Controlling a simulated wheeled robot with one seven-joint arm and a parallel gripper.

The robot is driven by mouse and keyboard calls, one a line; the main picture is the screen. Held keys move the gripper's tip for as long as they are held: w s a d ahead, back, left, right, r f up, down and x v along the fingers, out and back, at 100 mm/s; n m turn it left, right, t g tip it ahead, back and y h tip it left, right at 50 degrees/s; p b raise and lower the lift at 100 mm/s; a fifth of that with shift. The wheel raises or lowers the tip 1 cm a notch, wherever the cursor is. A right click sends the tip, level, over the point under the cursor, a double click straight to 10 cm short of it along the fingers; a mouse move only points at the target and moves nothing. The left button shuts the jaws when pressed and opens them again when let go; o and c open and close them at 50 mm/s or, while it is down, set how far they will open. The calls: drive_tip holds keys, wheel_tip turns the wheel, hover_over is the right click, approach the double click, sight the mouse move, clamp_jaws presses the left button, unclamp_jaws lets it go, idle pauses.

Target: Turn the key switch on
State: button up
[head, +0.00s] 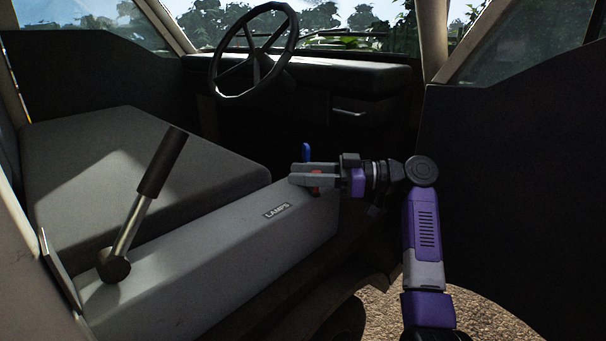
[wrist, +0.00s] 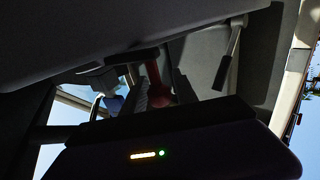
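A red switch-like piece (head: 315,190) shows just under my gripper at the far end of the grey console. A blue upright piece (head: 306,151) stands just behind the gripper. No label tells which of the two is the key switch. My gripper (head: 300,174) points left over the console end, its grey fingers seemingly apart. In the dark wrist view, the red piece (wrist: 156,84), with a thin stem and rounded end, shows between the finger pads (wrist: 160,92); contact cannot be made out. The blue piece (wrist: 114,104) is off to the left there.
The console (head: 230,250) bears a LAMPS label (head: 277,210) and a lever with a black grip (head: 162,165) at its near end. The grey seat (head: 120,165) lies to the left. A steering wheel (head: 214,78) and dashboard (head: 350,76) are beyond.

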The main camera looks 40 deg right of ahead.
drive_tip(key=shift+o, duration=0.3)
drive_tip(key=v, duration=0.8)
drive_tip(key=shift+p, duration=0.35)
